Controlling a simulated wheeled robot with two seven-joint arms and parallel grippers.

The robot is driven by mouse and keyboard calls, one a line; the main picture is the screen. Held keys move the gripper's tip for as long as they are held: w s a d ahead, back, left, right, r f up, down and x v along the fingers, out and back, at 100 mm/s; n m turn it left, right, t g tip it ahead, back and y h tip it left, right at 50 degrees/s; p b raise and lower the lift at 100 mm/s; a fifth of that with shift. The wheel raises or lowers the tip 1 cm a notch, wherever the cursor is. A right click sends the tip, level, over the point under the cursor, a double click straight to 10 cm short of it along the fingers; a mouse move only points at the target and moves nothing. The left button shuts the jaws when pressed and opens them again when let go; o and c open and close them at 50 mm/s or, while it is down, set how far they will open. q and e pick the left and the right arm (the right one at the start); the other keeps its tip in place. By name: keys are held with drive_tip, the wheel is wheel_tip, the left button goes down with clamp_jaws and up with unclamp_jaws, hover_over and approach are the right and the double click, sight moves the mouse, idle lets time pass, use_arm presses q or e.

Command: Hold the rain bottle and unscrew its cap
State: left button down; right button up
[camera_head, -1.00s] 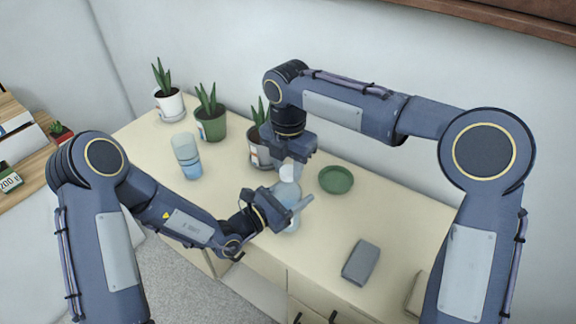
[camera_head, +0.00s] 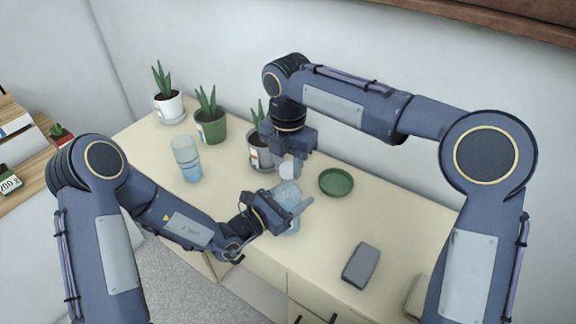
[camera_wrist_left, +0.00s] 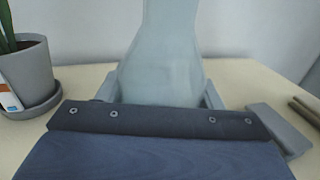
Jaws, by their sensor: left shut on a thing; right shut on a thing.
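The rain bottle (camera_head: 286,191) is a pale translucent blue bottle standing upright near the middle of the cabinet top. It fills the middle of the left wrist view (camera_wrist_left: 165,60), where its body narrows upward. My left gripper (camera_head: 284,214) is shut on the body from the front left and hides part of it. The whitish cap (camera_head: 287,170) is at the bottle's top. My right gripper (camera_head: 291,160) points down from above and is shut on the cap, partly hiding it. I cannot tell whether the cap still touches the neck.
A second, blue-and-clear bottle (camera_head: 186,158) stands to the left. Potted plants in white (camera_head: 170,107), green (camera_head: 211,128) and grey (camera_head: 259,152) pots line the back. A green dish (camera_head: 336,181) is right of the bottle. A grey box (camera_head: 361,265) lies front right.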

sight(288, 167)
drive_tip(key=shift+r, duration=0.25)
drive_tip(key=shift+r, duration=2)
use_arm(q)
drive_tip(key=shift+c, duration=1.6)
unclamp_jaws()
